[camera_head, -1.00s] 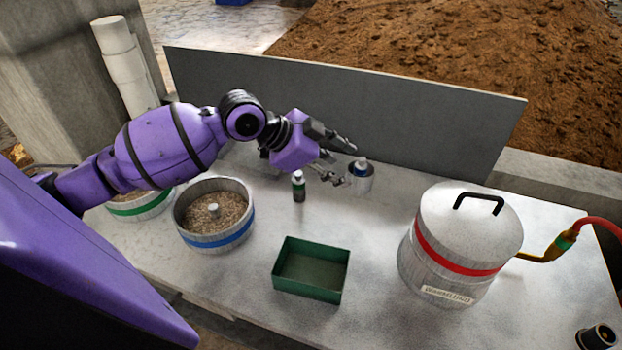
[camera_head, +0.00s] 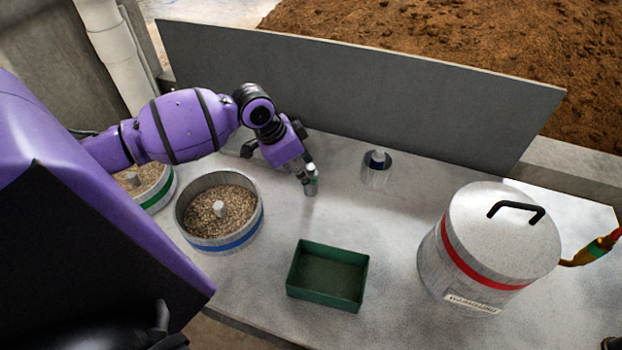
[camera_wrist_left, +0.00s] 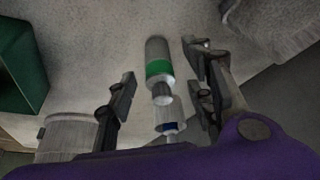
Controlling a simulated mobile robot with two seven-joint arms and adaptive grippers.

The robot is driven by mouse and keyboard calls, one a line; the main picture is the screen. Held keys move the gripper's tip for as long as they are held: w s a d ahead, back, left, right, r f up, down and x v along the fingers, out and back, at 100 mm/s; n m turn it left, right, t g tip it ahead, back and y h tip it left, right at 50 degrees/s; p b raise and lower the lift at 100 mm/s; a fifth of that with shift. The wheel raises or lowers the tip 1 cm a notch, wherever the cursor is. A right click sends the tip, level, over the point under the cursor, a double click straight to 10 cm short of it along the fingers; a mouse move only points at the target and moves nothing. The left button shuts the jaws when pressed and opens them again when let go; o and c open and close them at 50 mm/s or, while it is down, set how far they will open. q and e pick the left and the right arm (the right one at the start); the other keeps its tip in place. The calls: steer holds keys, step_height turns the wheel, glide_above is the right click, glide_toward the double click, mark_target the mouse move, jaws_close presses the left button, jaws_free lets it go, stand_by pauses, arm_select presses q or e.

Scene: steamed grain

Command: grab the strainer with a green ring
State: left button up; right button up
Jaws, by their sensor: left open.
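Two things bear a green ring. One is a round metal container (camera_head: 160,196) at the far left in the head view, holding grain and partly hidden behind my left arm. The other is a small grey cylinder (camera_head: 312,182) with a green band, standing on the table at my left gripper (camera_head: 303,177). In the left wrist view the small cylinder (camera_wrist_left: 158,65) lies between the open fingers of the left gripper (camera_wrist_left: 163,88), with a gap on each side. A piece with a blue band (camera_wrist_left: 170,128) shows below it.
A blue-ringed grain container (camera_head: 222,243) stands left of the gripper. A green tray (camera_head: 328,300) lies in front. A small metal cup (camera_head: 376,176) stands to the right, and a red-banded lidded pot (camera_head: 470,250) further right. A grey panel (camera_head: 360,90) closes the back.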

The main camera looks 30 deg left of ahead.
arm_select(q)
steer(key=x, duration=0.6)
steer(key=shift+d+r, duration=0.1)
steer(key=shift+d, duration=0.1)
jaws_close()
steer(key=shift+r, duration=0.1)
